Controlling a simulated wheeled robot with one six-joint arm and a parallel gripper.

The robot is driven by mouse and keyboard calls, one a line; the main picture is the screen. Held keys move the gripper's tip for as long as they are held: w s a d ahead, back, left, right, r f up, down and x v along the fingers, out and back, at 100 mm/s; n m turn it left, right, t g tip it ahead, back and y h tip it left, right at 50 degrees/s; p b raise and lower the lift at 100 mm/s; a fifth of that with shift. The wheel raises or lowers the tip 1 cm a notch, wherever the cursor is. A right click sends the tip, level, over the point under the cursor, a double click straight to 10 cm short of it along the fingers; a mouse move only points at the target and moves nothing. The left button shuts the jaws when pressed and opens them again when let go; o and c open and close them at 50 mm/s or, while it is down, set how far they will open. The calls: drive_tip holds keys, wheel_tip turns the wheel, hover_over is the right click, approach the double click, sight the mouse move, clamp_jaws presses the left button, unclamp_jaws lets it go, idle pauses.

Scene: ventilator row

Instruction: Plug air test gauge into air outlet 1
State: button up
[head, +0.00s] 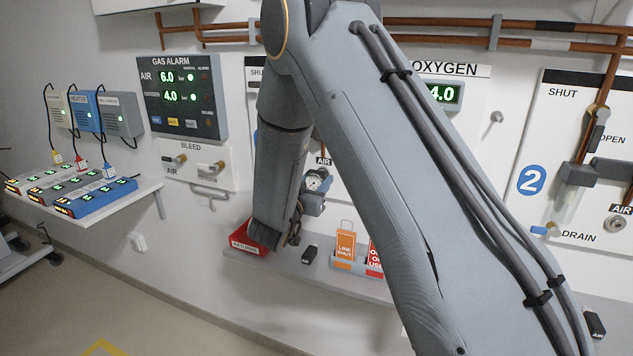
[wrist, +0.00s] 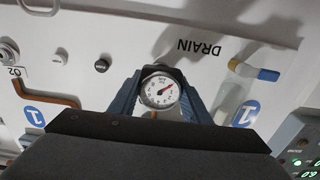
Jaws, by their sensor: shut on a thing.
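The air test gauge (head: 315,181) has a round white dial. It also shows in the wrist view (wrist: 160,91), its red needle visible and a dark body behind the dial. My gripper (head: 312,198) is shut on the gauge, one blue-grey finger on each side of it in the wrist view (wrist: 158,100). The gauge is close in front of the panel of bay 1 (wrist: 110,90), just below an AIR label (head: 322,160) in the head view. Air outlet 1 itself is hidden; I cannot tell whether the gauge touches it.
A red return tray (head: 240,243) and a holder with an orange LINE SHUT tag (head: 345,246) stand on the shelf below. The wrist view shows an O2 outlet (wrist: 8,54), a dark knob (wrist: 102,65) and a blue-ended drain lever (wrist: 254,71) around the gauge.

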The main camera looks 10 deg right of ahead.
drive_tip(key=o, duration=1.5)
drive_tip(key=shift+c, duration=0.2)
